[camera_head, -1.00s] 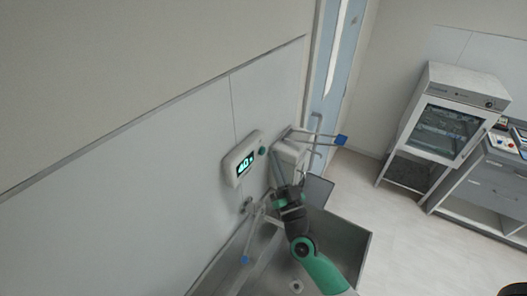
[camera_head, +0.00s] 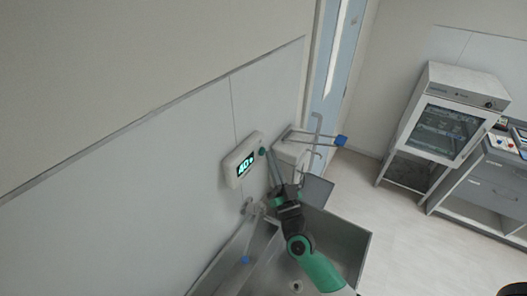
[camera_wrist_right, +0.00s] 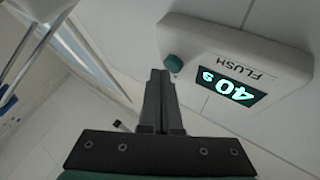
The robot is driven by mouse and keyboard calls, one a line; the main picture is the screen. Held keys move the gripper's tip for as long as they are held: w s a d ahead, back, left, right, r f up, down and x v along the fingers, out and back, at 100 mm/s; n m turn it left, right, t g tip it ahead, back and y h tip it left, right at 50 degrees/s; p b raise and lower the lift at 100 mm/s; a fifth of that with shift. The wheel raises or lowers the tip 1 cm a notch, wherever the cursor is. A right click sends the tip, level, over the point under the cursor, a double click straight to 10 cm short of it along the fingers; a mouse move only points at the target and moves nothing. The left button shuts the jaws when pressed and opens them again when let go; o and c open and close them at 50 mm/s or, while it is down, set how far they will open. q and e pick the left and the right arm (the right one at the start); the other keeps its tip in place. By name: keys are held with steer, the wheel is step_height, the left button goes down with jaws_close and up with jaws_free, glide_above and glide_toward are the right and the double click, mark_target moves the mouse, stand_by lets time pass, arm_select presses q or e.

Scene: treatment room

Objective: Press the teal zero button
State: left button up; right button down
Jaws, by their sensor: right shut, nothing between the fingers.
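The teal button (camera_head: 262,151) sits at the right end of a white wall unit (camera_head: 232,160) with a lit display reading about 40 s. In the right wrist view the round teal button (camera_wrist_right: 174,63) stands out from the unit (camera_wrist_right: 240,45), beside the display (camera_wrist_right: 230,88) and the word FLUSH. My right gripper (camera_head: 270,152) is shut and empty, its tips close to the button. In the right wrist view its fingers (camera_wrist_right: 160,72) end just beside the button; I cannot tell whether they touch it. My left gripper is not in view.
A metal sink (camera_head: 340,232) lies below the unit. A dispenser with a blue-tipped lever (camera_head: 340,141) is on the wall to the right, and another blue-tipped lever (camera_head: 246,260) is over the sink. A glass-fronted cabinet (camera_head: 440,125) stands far right; the floor between is clear.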

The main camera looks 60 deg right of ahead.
steer(key=shift+w, duration=0.4)
stand_by(0.6)
steer(key=shift+s, duration=0.85)
steer(key=shift+s, duration=0.1)
steer(key=s, duration=0.4)
steer(key=shift+s+a, duration=0.1)
steer(key=shift+s, duration=0.3)
stand_by(0.7)
